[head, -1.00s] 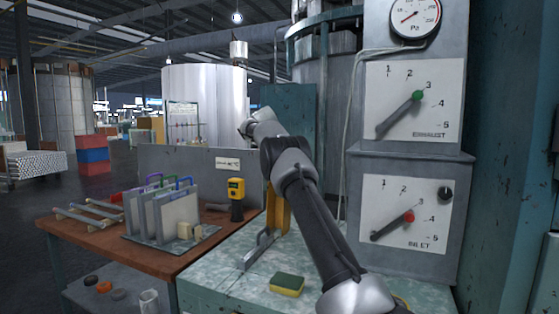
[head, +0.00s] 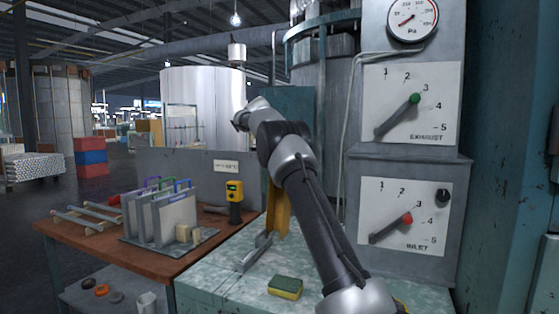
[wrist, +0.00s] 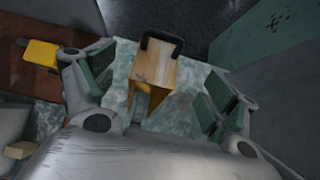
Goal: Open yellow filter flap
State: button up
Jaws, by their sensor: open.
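The yellow flap (head: 279,213) stands on the pale green mottled bench, partly hidden behind my arm in the head view. In the wrist view the yellow flap (wrist: 153,72) is seen from above, with a dark curved handle (wrist: 162,42) at its far end. My gripper (wrist: 160,84) is open in the wrist view, with one finger on each side of the flap and visible space on both sides. I see no contact.
A grey metal bracket (head: 255,252) and a green-yellow sponge (head: 285,287) are on the bench. On the left, a brown table (head: 80,235) holds a rack of panels (head: 165,218) and a yellow handheld meter (head: 235,198). A dial panel (head: 405,215) stands close on the right.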

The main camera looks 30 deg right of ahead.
jog(key=v, duration=0.7)
jog(key=shift+d, duration=0.1)
notch_tip(320, 180, down, 10)
jog(key=s+a+m+g+y, duration=0.1)
jog(key=s+a+m+y, duration=0.1)
jog(key=m, duration=0.7)
jog(key=s+a+f+m+g+y, duration=0.1)
jog(key=s+a+f+m, duration=0.25)
jog(key=s+m, duration=0.35)
jog(key=s+a+m+y, duration=0.1)
jog(key=s+a+m, duration=0.2)
jog(key=s, duration=1.2)
jog(key=s+a+f+m+t+y, duration=0.1)
jog(key=s+a+m, duration=0.2)
jog(key=s+a, duration=0.4)
jog(key=s+a+f+m+y, duration=0.1)
jog(key=s+a, duration=0.4)
jog(key=s, duration=1.9)
jog(key=shift+s+f+m+y, duration=0.2)
jog(key=shift+m+y, duration=0.3)
jog(key=shift+m, duration=0.6)
